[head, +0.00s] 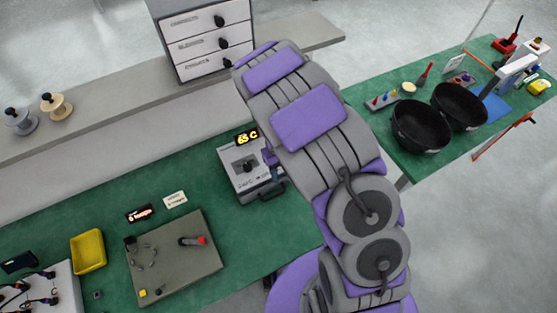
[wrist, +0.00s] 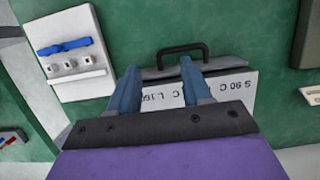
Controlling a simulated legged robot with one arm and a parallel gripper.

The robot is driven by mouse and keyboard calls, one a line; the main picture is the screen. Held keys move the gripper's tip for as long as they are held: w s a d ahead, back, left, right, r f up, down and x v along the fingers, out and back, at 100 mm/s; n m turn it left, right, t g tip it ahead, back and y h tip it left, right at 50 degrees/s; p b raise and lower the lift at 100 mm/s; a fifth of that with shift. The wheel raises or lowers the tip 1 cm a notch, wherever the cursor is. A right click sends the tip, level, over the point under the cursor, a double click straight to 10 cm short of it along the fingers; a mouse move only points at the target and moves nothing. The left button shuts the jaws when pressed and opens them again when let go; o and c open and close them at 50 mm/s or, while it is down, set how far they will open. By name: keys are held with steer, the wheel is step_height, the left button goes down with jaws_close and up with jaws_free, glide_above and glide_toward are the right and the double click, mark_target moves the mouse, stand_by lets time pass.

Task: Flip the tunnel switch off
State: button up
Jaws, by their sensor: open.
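No part in view is readably marked as the tunnel switch. A grey box (head: 243,183) with a black knob, a lit "65 C" display and a dark handle (head: 273,193) stands on the green bench, left of my arm. The wrist view shows a box with a black handle (wrist: 183,47) and a white face (wrist: 232,87) with upside-down lettering, partly covered by my fingers. My gripper (wrist: 157,66) is open and empty, its two blue fingers over that box's near side, below the handle. A white panel (wrist: 97,85) with a blue lever (wrist: 64,46) is to its left.
A grey-green plate (head: 172,277) with small parts and a yellow tray (head: 89,251) lie on the left bench. A drawer cabinet (head: 205,40) stands behind. Bare green surface lies between the plate and the grey box.

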steer(key=shift+s+d+r, duration=0.1)
steer(key=shift+s+d, duration=0.1)
steer(key=shift+s, duration=0.9)
steer(key=shift+s+d+r, duration=0.1)
steer(key=shift+s+d, duration=0.1)
steer(key=shift+s, duration=0.85)
